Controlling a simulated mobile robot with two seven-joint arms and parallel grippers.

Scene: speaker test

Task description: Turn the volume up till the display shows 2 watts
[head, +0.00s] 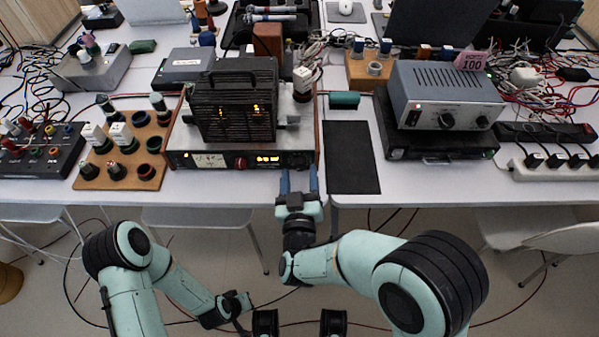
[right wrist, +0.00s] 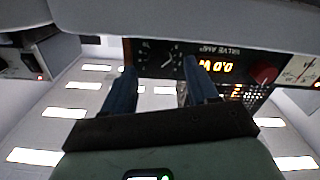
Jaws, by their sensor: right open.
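The valve amp (head: 225,160) stands at the table's front edge, its front panel toward me. Its amber display (head: 268,159) is lit; in the right wrist view the display (right wrist: 215,67) appears upside down and reads 0.0 W. A dark round knob with dial marks (right wrist: 160,57) is on the panel beside the display, seen between my right fingers. My right gripper (head: 298,182) is open, its blue fingers pointing at this knob from in front, apparently not gripping it. My left gripper (head: 236,306) hangs low in front of the table; its jaw opening is unclear.
A red knob (head: 241,163) and a meter (head: 208,160) sit left of the display. A black caged unit (head: 238,100) stands on top of the amp. A wooden tube rack (head: 125,150) is at left, a grey power supply (head: 443,95) at right. A black mat (head: 352,157) lies bare between.

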